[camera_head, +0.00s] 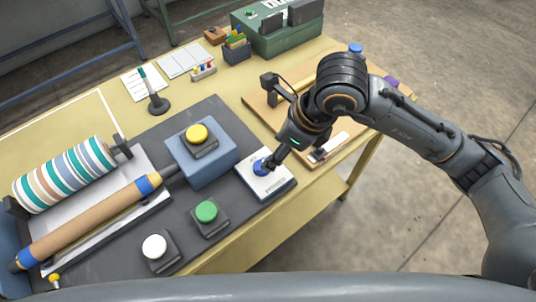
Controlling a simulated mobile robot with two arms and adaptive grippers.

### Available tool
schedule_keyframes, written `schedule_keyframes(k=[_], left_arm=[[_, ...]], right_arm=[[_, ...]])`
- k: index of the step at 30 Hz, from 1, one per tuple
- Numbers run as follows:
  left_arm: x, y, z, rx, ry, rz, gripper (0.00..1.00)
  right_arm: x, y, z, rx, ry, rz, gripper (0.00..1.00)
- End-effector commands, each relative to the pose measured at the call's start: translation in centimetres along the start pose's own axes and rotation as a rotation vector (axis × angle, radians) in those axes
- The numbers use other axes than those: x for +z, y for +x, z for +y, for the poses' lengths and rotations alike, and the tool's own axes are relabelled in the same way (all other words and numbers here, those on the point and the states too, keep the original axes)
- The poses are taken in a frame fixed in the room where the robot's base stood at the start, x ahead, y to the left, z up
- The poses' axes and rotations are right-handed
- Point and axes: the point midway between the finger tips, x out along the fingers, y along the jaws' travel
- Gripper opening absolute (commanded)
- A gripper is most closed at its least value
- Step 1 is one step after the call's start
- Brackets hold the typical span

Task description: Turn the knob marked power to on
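A blue knob (261,168) sits on a white plate (273,186) at the front right of the dark machine base. The knob's marking is too small to read. My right arm comes in from the right, and its gripper (273,163) points down-left with its tip at the right side of the knob. The tip seems to touch the knob, but I cannot tell whether the fingers are closed around it. The far finger and part of the knob are hidden. My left gripper is not in view.
A blue-grey box with a yellow button (197,133) stands left of the knob. Green (206,211) and white (154,246) buttons are in front. A striped roller (66,175) lies at left. A wooden board (259,103) is behind my gripper.

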Motion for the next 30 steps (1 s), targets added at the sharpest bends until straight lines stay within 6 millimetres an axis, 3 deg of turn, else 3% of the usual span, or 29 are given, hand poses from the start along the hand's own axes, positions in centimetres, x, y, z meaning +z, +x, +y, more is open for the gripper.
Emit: schedule_keyframes(k=[3,9,26,30], left_arm=[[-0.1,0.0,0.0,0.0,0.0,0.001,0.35],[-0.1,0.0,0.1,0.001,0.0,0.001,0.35],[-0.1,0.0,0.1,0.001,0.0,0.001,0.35],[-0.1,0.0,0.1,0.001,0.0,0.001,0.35]], right_arm=[[0.1,-2.2,-0.1,-0.003,-0.002,-0.002,0.61],[0.0,-4.1,-0.1,-0.001,0.0,-0.001,0.61],[0.0,-4.4,0.0,0.001,0.001,0.0,0.61],[0.8,-4.1,1.5,0.062,-0.002,-0.045,0.61]])
